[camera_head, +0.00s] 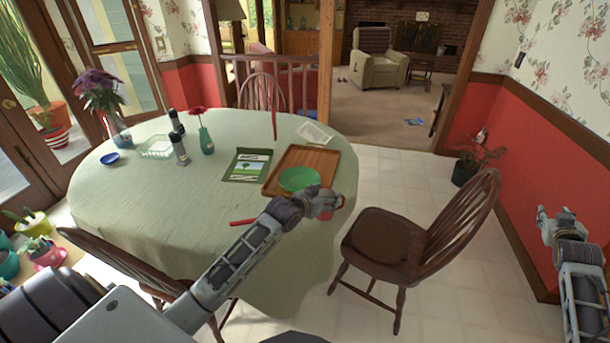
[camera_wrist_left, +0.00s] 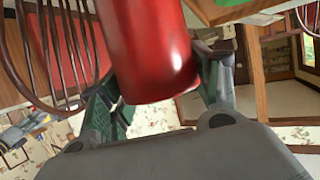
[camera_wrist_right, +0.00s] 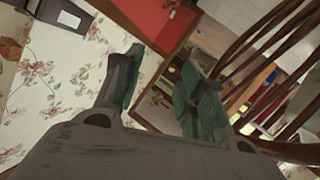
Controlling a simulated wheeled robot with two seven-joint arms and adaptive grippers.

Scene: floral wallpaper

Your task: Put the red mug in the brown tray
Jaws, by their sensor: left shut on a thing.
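The red mug (camera_wrist_left: 152,50) is between the fingers of my left gripper (camera_head: 333,202), which is shut on it. In the head view only a small red part of the mug (camera_head: 325,215) shows below the gripper; the rest is hidden. The gripper holds it by the table's right edge, just in front of the brown tray (camera_head: 318,160).
A red object (camera_head: 242,222) lies near the table's front. A vase (camera_head: 206,140) and shakers (camera_head: 180,150) stand further left. A wooden chair (camera_head: 400,235) stands right of the table.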

